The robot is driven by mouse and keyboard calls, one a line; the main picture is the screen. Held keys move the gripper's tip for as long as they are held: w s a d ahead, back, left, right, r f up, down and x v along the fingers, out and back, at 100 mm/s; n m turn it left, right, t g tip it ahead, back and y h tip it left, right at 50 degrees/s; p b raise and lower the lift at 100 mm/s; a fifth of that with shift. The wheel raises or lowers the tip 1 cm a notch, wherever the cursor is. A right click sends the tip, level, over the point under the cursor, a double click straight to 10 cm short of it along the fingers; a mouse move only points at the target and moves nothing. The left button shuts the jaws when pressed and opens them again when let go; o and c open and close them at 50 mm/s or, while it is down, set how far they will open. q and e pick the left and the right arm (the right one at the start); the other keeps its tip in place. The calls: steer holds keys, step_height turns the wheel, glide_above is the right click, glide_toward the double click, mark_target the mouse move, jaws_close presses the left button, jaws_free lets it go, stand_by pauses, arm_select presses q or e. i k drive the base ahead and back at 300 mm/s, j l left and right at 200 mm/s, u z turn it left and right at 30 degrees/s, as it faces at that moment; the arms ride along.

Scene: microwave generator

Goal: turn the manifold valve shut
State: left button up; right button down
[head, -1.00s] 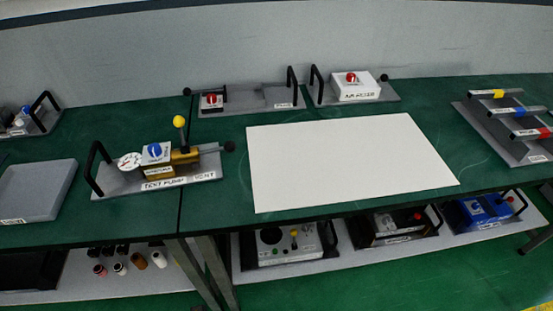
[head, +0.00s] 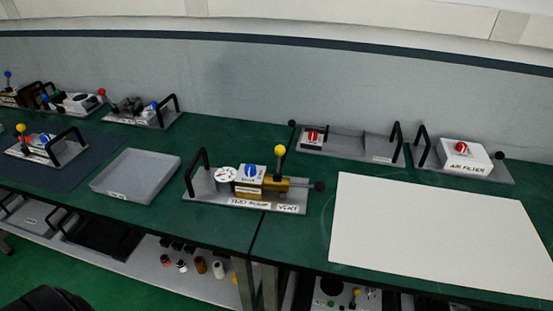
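No label that I can read says manifold, so I cannot tell which valve is the manifold valve. The test pump unit (head: 247,191) stands mid-bench, with a round gauge (head: 225,177), a blue knob (head: 250,171) and a yellow-topped lever (head: 280,151) that stands upright. A smaller unit on the dark mat at the left has a yellow-topped lever (head: 20,129), a red part and a blue knob (head: 46,139). Several units behind it carry blue and red knobs (head: 102,92). Neither of my grippers is in view.
An empty grey tray (head: 135,175) sits left of the test pump. A white board (head: 440,232) covers the right bench. The air filter unit (head: 462,158) and a red-knobbed tray unit (head: 312,137) stand behind it. Bottles and trays lie on the lower shelf.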

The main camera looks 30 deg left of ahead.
mark_target(45, 137)
steer(key=u, duration=2.4)
steer(key=i, duration=0.1)
